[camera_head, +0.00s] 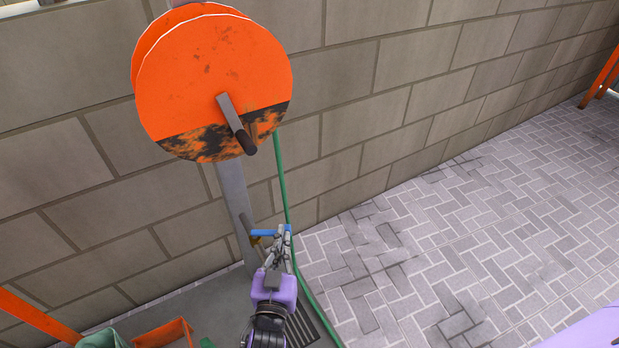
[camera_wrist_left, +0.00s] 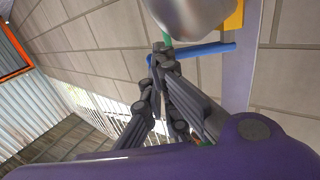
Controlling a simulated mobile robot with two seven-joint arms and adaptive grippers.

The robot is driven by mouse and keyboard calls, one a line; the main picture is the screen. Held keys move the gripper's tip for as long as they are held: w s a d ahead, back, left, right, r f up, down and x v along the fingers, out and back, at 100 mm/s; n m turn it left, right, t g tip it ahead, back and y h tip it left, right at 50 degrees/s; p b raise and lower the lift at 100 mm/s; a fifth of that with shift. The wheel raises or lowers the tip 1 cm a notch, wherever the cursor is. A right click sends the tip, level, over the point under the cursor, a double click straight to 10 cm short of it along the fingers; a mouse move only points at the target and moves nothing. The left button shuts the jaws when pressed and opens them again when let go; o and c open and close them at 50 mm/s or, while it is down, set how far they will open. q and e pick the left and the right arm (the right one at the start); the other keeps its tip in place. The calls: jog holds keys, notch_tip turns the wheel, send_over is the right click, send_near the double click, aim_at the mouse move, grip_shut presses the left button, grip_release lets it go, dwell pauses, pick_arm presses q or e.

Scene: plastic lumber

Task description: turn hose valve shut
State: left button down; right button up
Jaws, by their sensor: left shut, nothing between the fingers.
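The hose valve has a blue lever handle (camera_head: 264,233) on a brass-coloured body (camera_head: 256,241), low on a grey post (camera_head: 236,195). The lever also shows in the left wrist view (camera_wrist_left: 205,49), lying roughly crosswise to the post. My left gripper (camera_head: 284,237) is at the lever's right end. In the left wrist view my left gripper (camera_wrist_left: 160,62) has its fingertips beside the lever's left end, overlapping it in the picture. Its fingers are shut with nothing between them. Whether they touch the lever I cannot tell. My right gripper is not in view.
An orange hose reel (camera_head: 215,85) with a crank handle (camera_head: 237,125) is on the post above the valve. A green hose (camera_head: 281,180) hangs down beside the post. An orange bin (camera_head: 163,335) stands at the lower left. Paving (camera_head: 450,240) to the right is clear.

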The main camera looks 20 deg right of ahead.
aim_at(288, 228)
pick_arm(q)
jog(key=shift+d+x, duration=0.25)
jog(key=shift+x, duration=1.8)
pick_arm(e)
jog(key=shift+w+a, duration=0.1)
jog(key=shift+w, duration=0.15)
pick_arm(q)
jog(key=shift+s, duration=0.1)
